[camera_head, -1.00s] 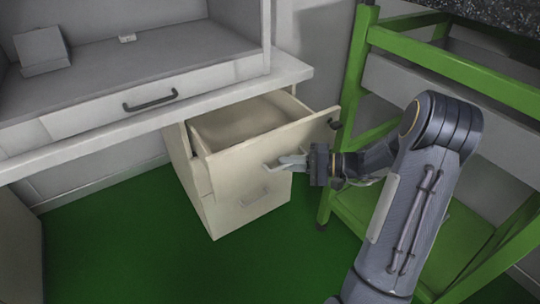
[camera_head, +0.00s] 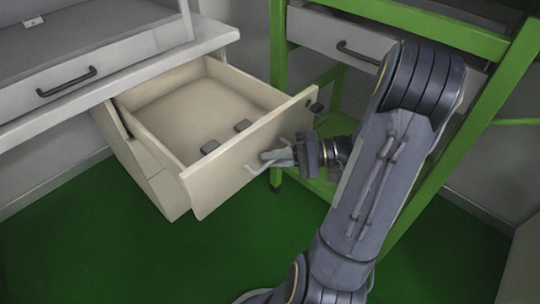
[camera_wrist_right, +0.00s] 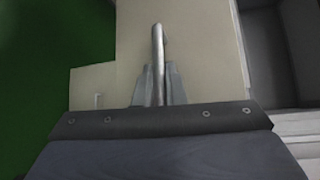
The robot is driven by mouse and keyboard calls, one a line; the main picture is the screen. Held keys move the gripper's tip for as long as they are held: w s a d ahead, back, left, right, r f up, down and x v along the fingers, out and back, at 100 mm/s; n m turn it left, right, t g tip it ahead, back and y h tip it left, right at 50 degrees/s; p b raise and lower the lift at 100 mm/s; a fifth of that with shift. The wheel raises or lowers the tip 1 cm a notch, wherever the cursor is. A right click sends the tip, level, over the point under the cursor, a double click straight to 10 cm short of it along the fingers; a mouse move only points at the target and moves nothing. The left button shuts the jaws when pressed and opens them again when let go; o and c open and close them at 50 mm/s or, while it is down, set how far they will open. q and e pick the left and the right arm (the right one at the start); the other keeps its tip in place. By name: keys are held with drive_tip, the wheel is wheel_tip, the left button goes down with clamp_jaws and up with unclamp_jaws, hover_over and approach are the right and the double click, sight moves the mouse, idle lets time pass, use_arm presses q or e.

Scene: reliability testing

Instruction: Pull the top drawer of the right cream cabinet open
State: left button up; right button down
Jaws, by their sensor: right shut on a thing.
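The cream cabinet (camera_head: 160,189) stands under the grey desk, and its top drawer (camera_head: 236,158) is pulled well out. Two small dark items (camera_head: 226,136) show inside the drawer near its front panel. My right gripper (camera_head: 272,158) is at the outer face of that front panel, shut on the drawer's handle. In the right wrist view the handle (camera_wrist_right: 157,45) is a light bar that runs up between the two fingers (camera_wrist_right: 158,88), with the cream panel behind it. My left gripper is not in view.
The grey desk (camera_head: 215,40) with its own dark-handled drawer is at the left. A green frame (camera_head: 279,90) stands just right of the open drawer, close to my right arm. The green floor (camera_head: 120,255) in front of the cabinet is clear.

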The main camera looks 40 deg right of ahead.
drive_tip(key=c, duration=1.5)
unclamp_jaws()
drive_tip(key=p+v, duration=0.2)
drive_tip(key=v, duration=0.6)
drive_tip(key=shift+w+a, duration=0.1)
